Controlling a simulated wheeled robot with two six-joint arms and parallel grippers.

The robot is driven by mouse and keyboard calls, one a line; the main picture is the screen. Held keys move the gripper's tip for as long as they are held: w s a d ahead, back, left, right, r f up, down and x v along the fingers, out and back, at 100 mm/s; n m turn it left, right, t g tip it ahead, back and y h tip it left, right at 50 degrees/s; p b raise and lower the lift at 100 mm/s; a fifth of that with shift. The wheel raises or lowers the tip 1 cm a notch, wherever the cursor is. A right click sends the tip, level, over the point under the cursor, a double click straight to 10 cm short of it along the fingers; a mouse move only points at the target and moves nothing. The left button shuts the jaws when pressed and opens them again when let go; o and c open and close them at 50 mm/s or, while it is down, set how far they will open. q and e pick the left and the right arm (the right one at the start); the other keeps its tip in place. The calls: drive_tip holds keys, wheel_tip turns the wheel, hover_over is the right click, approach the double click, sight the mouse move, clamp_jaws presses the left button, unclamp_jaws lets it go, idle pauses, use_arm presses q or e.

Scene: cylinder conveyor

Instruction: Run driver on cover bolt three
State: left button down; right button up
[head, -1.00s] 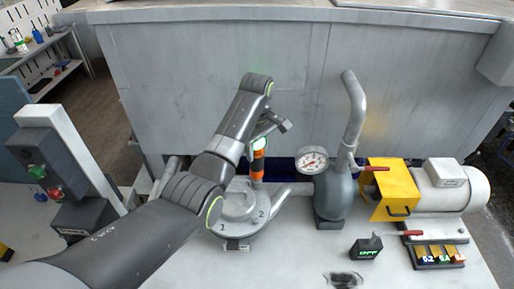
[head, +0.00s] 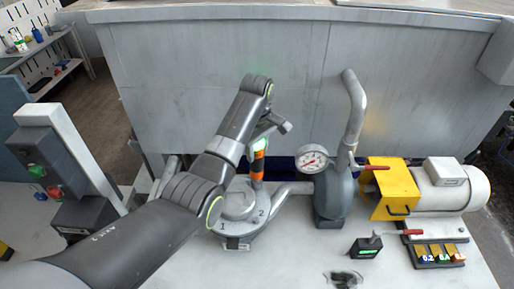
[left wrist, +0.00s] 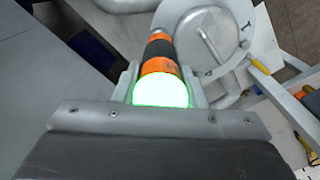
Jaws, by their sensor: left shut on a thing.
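My left gripper (head: 262,143) is shut on an orange and black driver (head: 257,163), whose top end glows. In the left wrist view the driver (left wrist: 160,58) sits between the two fingers, its lit end bright white with a green rim. The driver stands roughly upright over the far side of the round grey cover (head: 238,205), which bears the marks 1 and 2. The cover also shows in the left wrist view (left wrist: 200,45). My right gripper is not in view.
A pressure gauge (head: 312,158) and a grey vessel with a bent pipe (head: 334,196) stand right of the cover. A yellow guard (head: 388,190) and motor (head: 450,190) are farther right. A small black display box (head: 366,248) stands in front. A button box (head: 45,165) is at left.

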use_arm(q)
drive_tip(key=shift+f, duration=0.25)
idle(0.6)
drive_tip(key=shift+s+f, duration=0.15)
drive_tip(key=shift+f, duration=0.35)
idle(1.4)
drive_tip(key=shift+r, duration=0.1)
drive_tip(key=shift+w+r, duration=0.2)
drive_tip(key=shift+r, duration=1.6)
